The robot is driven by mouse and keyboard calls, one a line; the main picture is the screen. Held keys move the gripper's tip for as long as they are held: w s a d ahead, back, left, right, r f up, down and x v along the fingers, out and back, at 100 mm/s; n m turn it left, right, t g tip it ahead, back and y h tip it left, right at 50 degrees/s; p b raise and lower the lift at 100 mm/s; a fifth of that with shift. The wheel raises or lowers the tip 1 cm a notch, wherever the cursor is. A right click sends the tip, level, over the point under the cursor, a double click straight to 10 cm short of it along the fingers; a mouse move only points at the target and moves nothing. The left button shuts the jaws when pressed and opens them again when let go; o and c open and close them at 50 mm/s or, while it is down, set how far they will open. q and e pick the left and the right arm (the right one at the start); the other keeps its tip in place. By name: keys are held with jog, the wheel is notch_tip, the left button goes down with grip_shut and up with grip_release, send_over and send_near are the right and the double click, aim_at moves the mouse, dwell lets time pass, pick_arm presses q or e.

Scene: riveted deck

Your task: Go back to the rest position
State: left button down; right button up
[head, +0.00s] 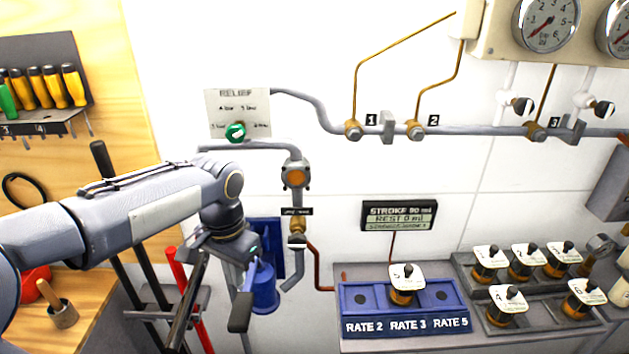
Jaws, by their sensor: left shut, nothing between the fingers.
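My left arm (130,215) reaches in from the left, bent down at the wrist. My left gripper (241,311) points down in front of a blue cylinder (265,290) by the wall. It is shut and empty. I cannot tell how far it is from the cylinder. My right gripper is not in view.
A blue rate block (360,299) holds one knobbed plug (403,284) in its middle place. Grey trays (465,270) with several plugs stand to its right. Pipes, a relief panel (238,105) and gauges (546,22) line the wall. Long-handled tools (179,275) stand below the wrist.

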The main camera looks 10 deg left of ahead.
pick_arm(q)
jog(key=s+d+f+n+t+h+b, duration=0.1)
jog(key=s+d+f+n+t+h, duration=0.1)
jog(key=s, duration=0.6)
jog(key=s+d+f+n+t+h+b, duration=0.1)
jog(key=s+d+f+n+t, duration=0.1)
jog(key=s, duration=0.7)
jog(key=shift+f+n+t+h, duration=0.4)
jog(key=shift+n+t, duration=0.2)
jog(key=shift+t, duration=0.2)
